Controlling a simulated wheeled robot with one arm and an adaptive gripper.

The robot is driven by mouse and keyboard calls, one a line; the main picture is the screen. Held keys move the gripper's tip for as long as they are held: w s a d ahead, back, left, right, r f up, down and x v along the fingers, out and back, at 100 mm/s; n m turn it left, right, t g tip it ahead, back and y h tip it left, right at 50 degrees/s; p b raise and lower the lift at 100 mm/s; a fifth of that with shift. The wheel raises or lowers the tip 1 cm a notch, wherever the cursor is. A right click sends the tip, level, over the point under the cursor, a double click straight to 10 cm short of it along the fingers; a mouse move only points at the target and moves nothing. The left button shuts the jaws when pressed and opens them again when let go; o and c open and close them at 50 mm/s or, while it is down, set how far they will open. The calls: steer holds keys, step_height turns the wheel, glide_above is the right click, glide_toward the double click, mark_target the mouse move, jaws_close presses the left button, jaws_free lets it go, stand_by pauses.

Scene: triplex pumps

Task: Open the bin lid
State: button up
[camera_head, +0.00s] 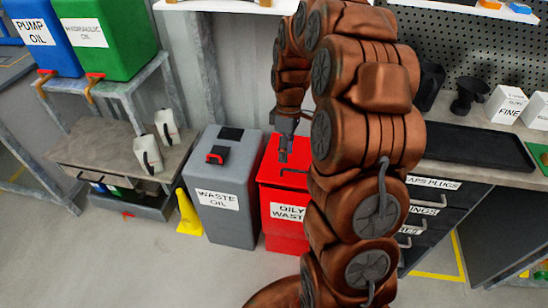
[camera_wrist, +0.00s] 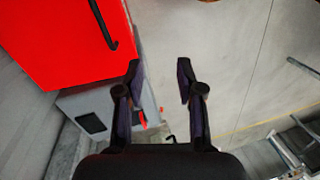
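The red bin labelled "OILY WASTE" (camera_head: 285,190) stands on the floor, partly hidden behind my arm in the head view. Its flat red lid looks closed there. The lid fills the upper left of the wrist view (camera_wrist: 60,40), with a black bar handle (camera_wrist: 103,25) on it. My gripper (camera_wrist: 160,68) is open, with nothing between its fingers. The handle lies up and left of the fingertips, apart from them in the picture. In the head view my gripper (camera_head: 284,152) is over the bin's lid; its height above it is hard to tell.
A grey "WASTE OIL" bin (camera_head: 230,190) stands just left of the red bin, and a yellow cone (camera_head: 188,213) beside that. A bench with dark drawers (camera_head: 425,205) is at the right. A low cabinet (camera_head: 100,150) is at the left. The floor in front is clear.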

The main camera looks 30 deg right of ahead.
steer(key=s+a+r+m+p, duration=0.3)
steer(key=s+a+r, duration=0.6)
steer(key=s+r, duration=0.1)
steer(key=shift+s+a+r+h, duration=0.2)
steer(key=shift+a+r+h, duration=0.1)
steer(key=shift+r, duration=0.05)
stand_by(0.3)
